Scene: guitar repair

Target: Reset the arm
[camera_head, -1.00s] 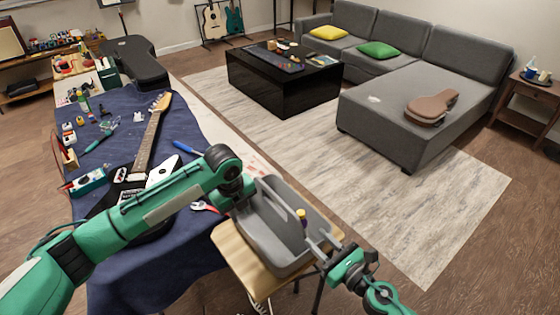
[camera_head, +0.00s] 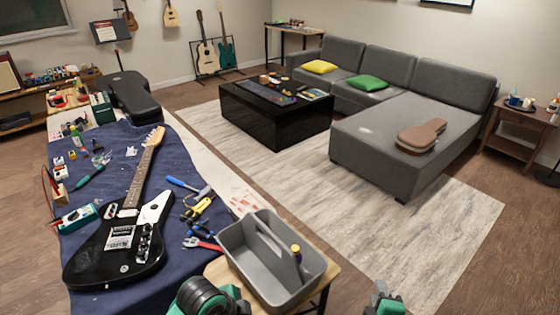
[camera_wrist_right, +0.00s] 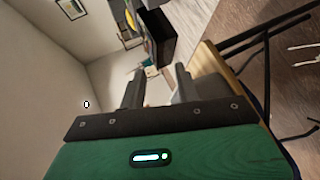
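My right gripper (camera_head: 381,291) shows at the bottom edge in the head view, to the right of the grey tool caddy (camera_head: 240,262) and apart from it. In the right wrist view its two dark fingers (camera_wrist_right: 159,85) stand apart with nothing held between them. A green and black part of my arm shows at the bottom of the head view, in front of the caddy. My left gripper is out of view.
A black electric guitar (camera_head: 118,244), pliers (camera_head: 198,210) and other tools lie on the blue cloth (camera_head: 180,165). Floor right of the caddy is open.

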